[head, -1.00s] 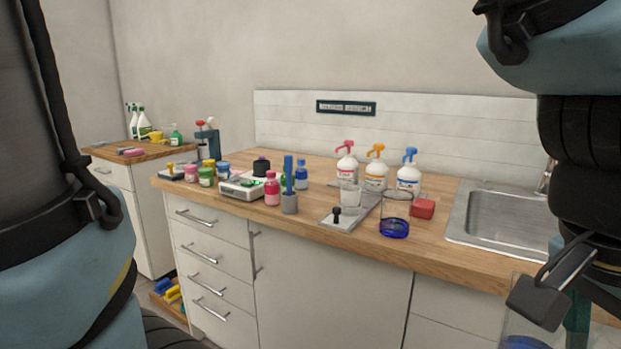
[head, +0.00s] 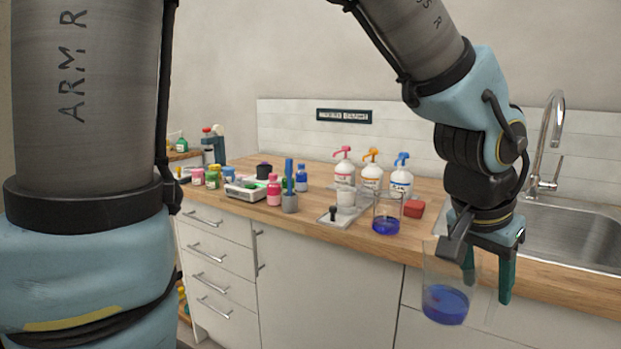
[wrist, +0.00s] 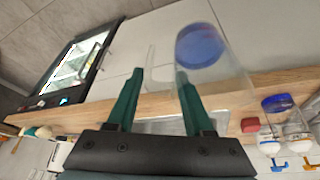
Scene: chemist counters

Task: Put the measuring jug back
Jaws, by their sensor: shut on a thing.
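A clear measuring jug (head: 445,302) with deep blue in its bottom hangs in front of the counter, at the lower right of the head view. My gripper (head: 487,284) is shut on it from the right side, seemingly at its transparent handle. In the wrist view the jug (wrist: 203,50) lies beyond the right finger, and a clear handle-like outline shows between the fingers of my gripper (wrist: 158,74). The jug looks roughly upright in the head view and is clear of the worktop.
A clear beaker with blue in it (head: 386,226) stands near the counter's front edge, beside a red block (head: 414,208). Pump bottles (head: 372,175) stand behind. The sink (head: 580,232) is at the right. Bare worktop (head: 440,232) lies between beaker and sink.

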